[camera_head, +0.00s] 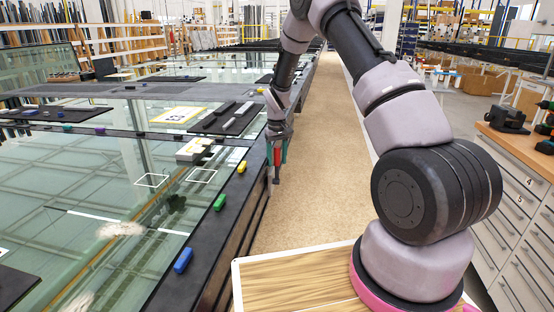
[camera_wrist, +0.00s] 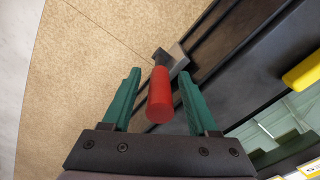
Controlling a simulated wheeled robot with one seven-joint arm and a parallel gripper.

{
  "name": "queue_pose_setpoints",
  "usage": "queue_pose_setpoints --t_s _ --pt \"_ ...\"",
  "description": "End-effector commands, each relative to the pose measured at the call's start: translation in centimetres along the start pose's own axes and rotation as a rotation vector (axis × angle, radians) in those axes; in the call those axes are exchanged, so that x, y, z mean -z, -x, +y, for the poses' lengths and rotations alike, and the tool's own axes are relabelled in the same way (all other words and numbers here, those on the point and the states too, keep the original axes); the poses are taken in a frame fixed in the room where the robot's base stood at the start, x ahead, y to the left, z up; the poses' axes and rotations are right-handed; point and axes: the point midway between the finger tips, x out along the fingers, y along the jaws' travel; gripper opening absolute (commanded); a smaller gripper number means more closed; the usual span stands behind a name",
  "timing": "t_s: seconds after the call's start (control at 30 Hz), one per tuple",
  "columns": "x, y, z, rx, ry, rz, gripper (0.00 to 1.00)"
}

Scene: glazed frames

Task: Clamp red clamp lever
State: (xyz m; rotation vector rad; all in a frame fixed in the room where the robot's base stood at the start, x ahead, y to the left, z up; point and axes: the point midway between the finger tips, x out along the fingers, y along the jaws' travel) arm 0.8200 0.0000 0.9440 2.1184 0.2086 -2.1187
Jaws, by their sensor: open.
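The red clamp lever (camera_wrist: 160,98) is a red cylinder on a dark metal fitting (camera_wrist: 172,58) at the side of the glazing table. In the wrist view it stands between the two green fingers of my gripper (camera_wrist: 160,92), with a gap visible on each side. My gripper is open around the lever. In the head view my gripper (camera_head: 277,153) hangs beside the table's edge, and the red lever (camera_head: 277,158) shows small between its fingers. I cannot tell whether any finger touches the lever.
The dark table edge (camera_head: 215,240) carries blue (camera_head: 183,260), green (camera_head: 219,202) and yellow (camera_head: 242,167) blocks. Large glass panes (camera_head: 90,215) lie left of it. The tan floor aisle (camera_head: 300,190) is open. A wooden-topped surface (camera_head: 300,280) is in front; a drawer cabinet (camera_head: 520,200) stands right.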

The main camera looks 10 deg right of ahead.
Motion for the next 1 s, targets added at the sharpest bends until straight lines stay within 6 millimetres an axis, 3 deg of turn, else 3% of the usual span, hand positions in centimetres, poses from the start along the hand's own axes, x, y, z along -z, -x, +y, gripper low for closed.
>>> queue_pose_setpoints --t_s 0.07,0.2,0.23,1.0 --pt "0.01 0.02 0.0 0.0 0.0 0.0 0.59" --pt "0.01 0.03 0.0 0.0 0.0 0.0 0.06" --pt "0.0 0.03 0.0 0.0 0.0 0.0 0.0" --pt "0.01 0.07 0.0 0.0 0.0 0.0 0.0"
